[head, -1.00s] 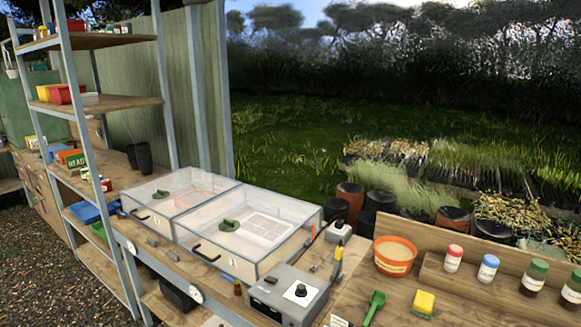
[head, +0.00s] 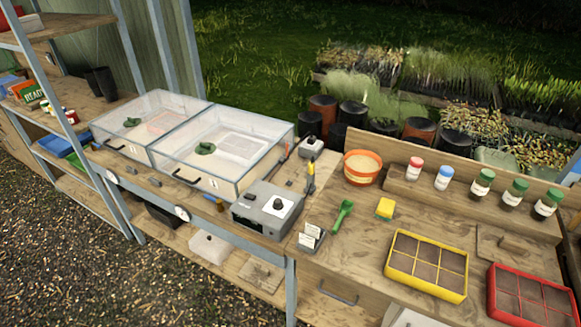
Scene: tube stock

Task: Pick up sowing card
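Small white cards with print, likely including the sowing card (head: 309,234), stand in a dark little holder on the wooden bench, just right of the grey control box and left of the green scoop. The print is too small to read. I cannot tell how many cards the holder has. Neither of my grippers is in the head view.
A grey box with a knob (head: 268,209), a green scoop (head: 342,215), a yellow sponge (head: 385,208) and an orange pot (head: 362,167) are nearby. Yellow (head: 426,290) and red (head: 490,300) seed trays stand right. Clear propagators (head: 240,190) stand left.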

